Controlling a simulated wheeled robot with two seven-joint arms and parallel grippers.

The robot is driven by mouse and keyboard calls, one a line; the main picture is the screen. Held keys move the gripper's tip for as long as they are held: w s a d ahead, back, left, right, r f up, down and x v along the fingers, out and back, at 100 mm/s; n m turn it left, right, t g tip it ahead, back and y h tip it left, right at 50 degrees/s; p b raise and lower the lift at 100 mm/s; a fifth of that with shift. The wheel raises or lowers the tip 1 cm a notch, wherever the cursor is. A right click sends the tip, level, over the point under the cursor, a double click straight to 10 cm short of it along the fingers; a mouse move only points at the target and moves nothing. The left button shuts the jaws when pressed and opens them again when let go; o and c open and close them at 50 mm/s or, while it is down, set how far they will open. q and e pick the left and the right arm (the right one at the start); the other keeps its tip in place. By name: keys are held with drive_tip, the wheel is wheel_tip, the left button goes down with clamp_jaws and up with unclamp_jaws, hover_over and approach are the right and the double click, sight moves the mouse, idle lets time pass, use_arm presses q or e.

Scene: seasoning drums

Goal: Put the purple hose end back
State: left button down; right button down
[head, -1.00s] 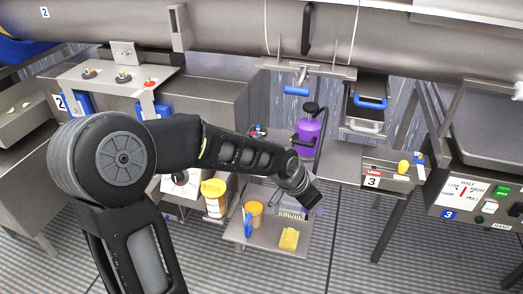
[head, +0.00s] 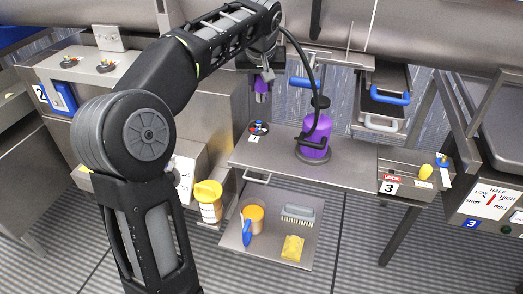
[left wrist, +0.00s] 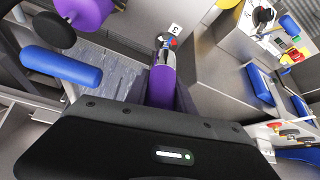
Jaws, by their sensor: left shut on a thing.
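My left gripper (head: 261,82) is raised at the upper middle of the head view, shut on the purple hose end (head: 264,87). The hose end points down, above the back left of the steel shelf (head: 340,168). In the left wrist view the purple hose end (left wrist: 162,88) sticks out beyond the gripper body, with a shiny metal tip. A black hose (head: 311,52) arches from it to the purple canister (head: 313,135), which stands on the shelf. My right gripper is out of view.
A small round item with red and blue parts (head: 259,127) sits on the shelf's left. A blue handle (left wrist: 62,66) is left of the gripper in the wrist view. A lower tray (head: 276,248) holds a brush (head: 298,214), yellow sponge (head: 292,248) and orange cup (head: 253,213).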

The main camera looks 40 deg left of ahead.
use_arm(q)
wheel_tip(320, 180, down, 14)
drive_tip(key=shift+r+b, duration=0.2)
drive_tip(key=shift+b, duration=0.15)
drive_tip(key=shift+f, duration=2.25)
drive_tip(key=shift+f, duration=0.15)
drive_tip(key=c, duration=1.1)
unclamp_jaws()
